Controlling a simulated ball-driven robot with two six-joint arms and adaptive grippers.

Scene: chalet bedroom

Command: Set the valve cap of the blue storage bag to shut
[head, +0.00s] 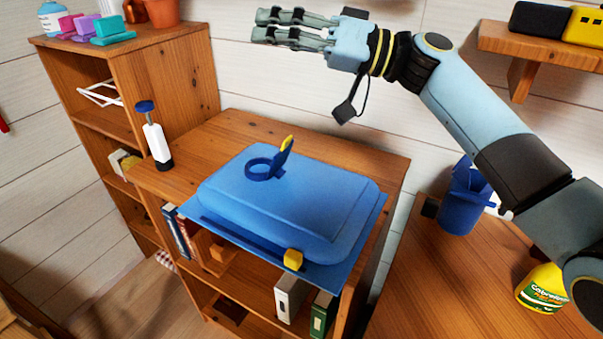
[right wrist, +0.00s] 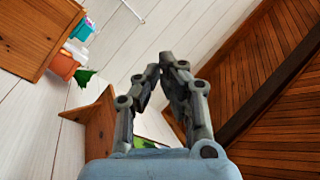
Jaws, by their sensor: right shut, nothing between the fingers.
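The blue storage bag (head: 330,205) lies flat on top of the low wooden shelf in the head view. Its valve is a dark blue ring (head: 259,169) on the upper face. The valve cap (head: 284,157), blue with a yellow tip, stands tilted up from the ring, so the valve is open. A yellow slider (head: 293,259) sits at the bag's front edge. My right gripper (head: 262,25) is high above and behind the bag, shut and empty, pointing left. It also shows in the right wrist view (right wrist: 166,68). My left gripper is not in view.
A white and blue hand pump (head: 156,140) stands left of the bag. A taller shelf (head: 165,75) with bottles and a pot is at the left. A table at the right holds a blue container (head: 461,200) and a yellow bottle (head: 543,288). A wall shelf (head: 545,45) is upper right.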

